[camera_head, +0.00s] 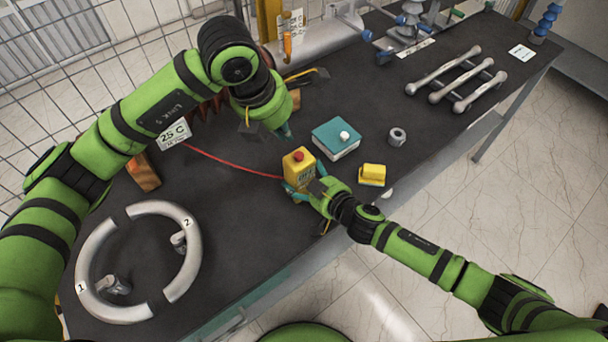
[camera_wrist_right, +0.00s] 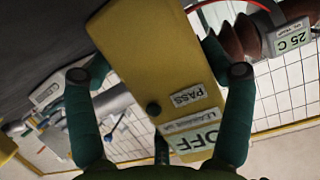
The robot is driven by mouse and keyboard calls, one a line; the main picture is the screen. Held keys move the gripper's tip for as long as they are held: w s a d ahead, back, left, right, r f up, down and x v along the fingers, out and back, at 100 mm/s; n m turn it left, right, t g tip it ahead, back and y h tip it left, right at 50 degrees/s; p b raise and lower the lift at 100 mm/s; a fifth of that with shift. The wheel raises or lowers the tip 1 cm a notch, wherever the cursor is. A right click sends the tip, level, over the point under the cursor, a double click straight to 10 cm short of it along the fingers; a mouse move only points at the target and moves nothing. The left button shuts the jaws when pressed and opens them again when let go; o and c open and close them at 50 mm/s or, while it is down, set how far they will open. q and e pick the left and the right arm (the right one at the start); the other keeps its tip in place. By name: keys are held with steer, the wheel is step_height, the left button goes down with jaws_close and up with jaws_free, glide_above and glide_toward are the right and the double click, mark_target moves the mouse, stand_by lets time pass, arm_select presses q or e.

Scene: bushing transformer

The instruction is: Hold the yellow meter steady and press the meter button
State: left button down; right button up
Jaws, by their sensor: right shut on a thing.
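The yellow meter (camera_head: 297,174) stands near the table's front edge, with a red button (camera_head: 299,155) on top. My right gripper (camera_head: 303,191) is shut on the meter, coming from the lower right. In the right wrist view the meter (camera_wrist_right: 150,70) lies between my right fingers (camera_wrist_right: 163,100); its face shows a small dark round knob and labels reading PASS and OFF. My left gripper (camera_head: 283,129) points down just above and left of the red button, apart from it.
A teal box with a white knob (camera_head: 338,139), a small yellow block (camera_head: 372,174) and a grey nut (camera_head: 397,137) lie right of the meter. A red cable (camera_head: 225,162) runs left from it. A grey ring (camera_head: 93,255) lies front left; metal bars (camera_head: 455,75) lie back right.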

mark_target(297, 158)
steer(key=shift+f, duration=0.1)
arm_select(q)
steer(key=shift+w+d+f+m+t+h, duration=0.2)
steer(key=shift+w+d+f+t+h, duration=0.2)
steer(key=shift+f+h, duration=0.65)
steer(key=shift+w+d+f+m+t+h, duration=0.25)
steer(key=shift+d+f+t+h, duration=0.25)
steer(key=shift+f, duration=1.2)
steer(key=shift+w+d+f+m+t+h, duration=0.25)
steer(key=shift+f+t+h, duration=0.35)
steer(key=shift+f, duration=0.75)
steer(key=shift+w+f, duration=0.1)
steer(key=shift+f, duration=0.35)
